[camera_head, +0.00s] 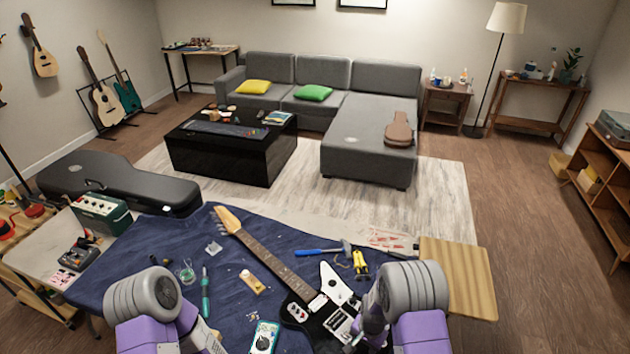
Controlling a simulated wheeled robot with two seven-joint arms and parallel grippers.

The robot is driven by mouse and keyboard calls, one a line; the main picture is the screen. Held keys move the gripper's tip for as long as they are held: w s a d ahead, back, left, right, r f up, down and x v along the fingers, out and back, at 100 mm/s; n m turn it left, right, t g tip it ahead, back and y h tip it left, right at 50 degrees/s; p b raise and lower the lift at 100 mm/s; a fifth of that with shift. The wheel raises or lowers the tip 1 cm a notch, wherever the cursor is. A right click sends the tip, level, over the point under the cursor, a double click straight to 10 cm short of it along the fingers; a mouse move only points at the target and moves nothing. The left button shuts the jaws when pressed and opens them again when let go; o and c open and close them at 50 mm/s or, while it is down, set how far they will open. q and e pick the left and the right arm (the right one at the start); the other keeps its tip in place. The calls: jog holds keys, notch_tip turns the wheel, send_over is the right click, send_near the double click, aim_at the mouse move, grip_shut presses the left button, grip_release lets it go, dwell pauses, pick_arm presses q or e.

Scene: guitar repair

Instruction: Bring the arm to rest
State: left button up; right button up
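My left arm, purple with a grey joint, comes in at the bottom left over the blue cloth (150,240). Its gripper does not show. My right arm, also purple and grey, comes in at the bottom right. What seems to be part of my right gripper (371,326) shows beside the lower end of the guitar; its fingers are not clear. An electric guitar (283,272) with a black and white body lies across the cloth, its headstock toward the back. My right arm hides part of its body.
On the cloth lie a blue-handled hammer (320,251), yellow-handled pliers (360,263), a teal screwdriver (205,292) and a pedal (264,337). A wooden board (458,278) is at right, a small green amplifier (101,212) at left. A guitar case (118,184) lies behind.

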jog(key=s+f, duration=0.1)
jog(key=s+f+n, duration=0.1)
jog(key=shift+s+d+f+g+y, duration=0.15)
jog(key=shift+s+f+g+y, duration=0.15)
jog(key=shift+s+f, duration=0.1)
jog(key=shift+s+a+f+n+y, duration=0.15)
jog(key=shift+s, duration=0.5)
jog(key=shift+s+a+f+n+y, duration=0.1)
jog(key=shift+s+n+y, duration=0.05)
jog(key=shift+s, duration=0.45)
jog(key=s+a+r+n+t+y, duration=0.1)
jog(key=s+a+n, duration=0.1)
jog(key=s, duration=0.4)
jog(key=s+a+r+n+y, duration=0.1)
jog(key=s+a+r+y, duration=0.15)
jog(key=s, duration=0.25)
pick_arm(q)
notch_tip(320, 180, down, 12)
jog(key=w+b, duration=0.1)
jog(key=b, duration=1.1)
jog(key=shift+w+f, duration=0.15)
pick_arm(e)
notch_tip(320, 180, down, 13)
jog(key=shift+w+f+h, duration=0.15)
jog(key=shift+h, duration=0.3)
